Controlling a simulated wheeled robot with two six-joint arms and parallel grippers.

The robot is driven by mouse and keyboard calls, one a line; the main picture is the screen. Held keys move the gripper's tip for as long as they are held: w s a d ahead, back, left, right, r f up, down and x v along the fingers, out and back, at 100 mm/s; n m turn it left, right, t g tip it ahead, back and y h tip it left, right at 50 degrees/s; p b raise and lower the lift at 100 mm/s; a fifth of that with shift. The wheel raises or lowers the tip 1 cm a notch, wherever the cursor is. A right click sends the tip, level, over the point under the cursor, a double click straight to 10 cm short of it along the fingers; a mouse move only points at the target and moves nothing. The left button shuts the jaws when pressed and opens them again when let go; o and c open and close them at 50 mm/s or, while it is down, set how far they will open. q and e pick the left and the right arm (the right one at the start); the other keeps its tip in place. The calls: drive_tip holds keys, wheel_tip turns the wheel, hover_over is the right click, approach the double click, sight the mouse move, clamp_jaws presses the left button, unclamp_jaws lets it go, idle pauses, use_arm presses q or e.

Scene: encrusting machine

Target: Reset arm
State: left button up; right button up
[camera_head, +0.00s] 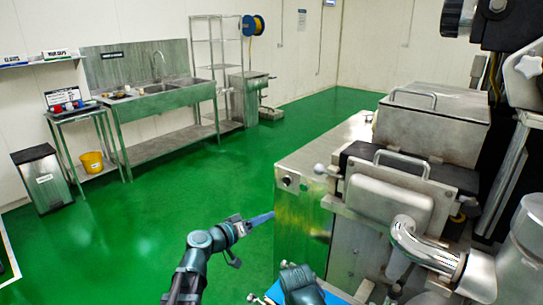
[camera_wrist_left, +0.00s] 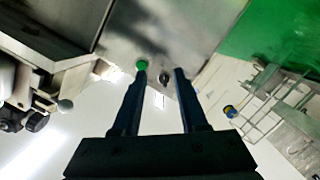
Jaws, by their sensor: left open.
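My left gripper (camera_head: 262,218) reaches in from the bottom of the head view, in front of the lower side of the steel encrusting machine (camera_head: 303,218). In the left wrist view its two dark fingers (camera_wrist_left: 160,72) are apart with nothing held between them. Beyond the fingertips is a metal panel with a green button (camera_wrist_left: 142,65) and a dark switch (camera_wrist_left: 164,77). The green button appears close to the left fingertip; I cannot tell whether they touch. My right gripper cannot be made out in either view.
The machine's lidded hopper (camera_head: 432,125) and curved steel pipe (camera_head: 425,250) fill the right side. A sink bench (camera_head: 165,105), a small side table (camera_head: 75,112), a bin (camera_head: 43,180) and a yellow bucket (camera_head: 92,162) stand at the back left. Green floor (camera_head: 190,190) between is clear.

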use_arm(q)
drive_tip(key=s+d+f+m+g+y, duration=0.1)
drive_tip(key=s+f+g, duration=0.35)
drive_tip(key=f, duration=0.25)
drive_tip(key=s+a+f+n+g+y, duration=0.2)
drive_tip(key=s+a+f+g+y, duration=0.5)
drive_tip(key=s+a+f+y, duration=0.6)
drive_tip(key=s+d+r+m+h+p, duration=0.1)
drive_tip(key=s+d+r+m+p, duration=0.1)
drive_tip(key=s+d, duration=0.2)
drive_tip(key=s+d+r+m+p, duration=0.1)
drive_tip(key=s+d+r+p, duration=0.1)
drive_tip(key=d, duration=0.5)
drive_tip(key=shift+s+d+r+m+g+h, duration=0.3)
drive_tip(key=shift+s+r+m+g+h, duration=0.15)
drive_tip(key=shift+s+r, duration=0.45)
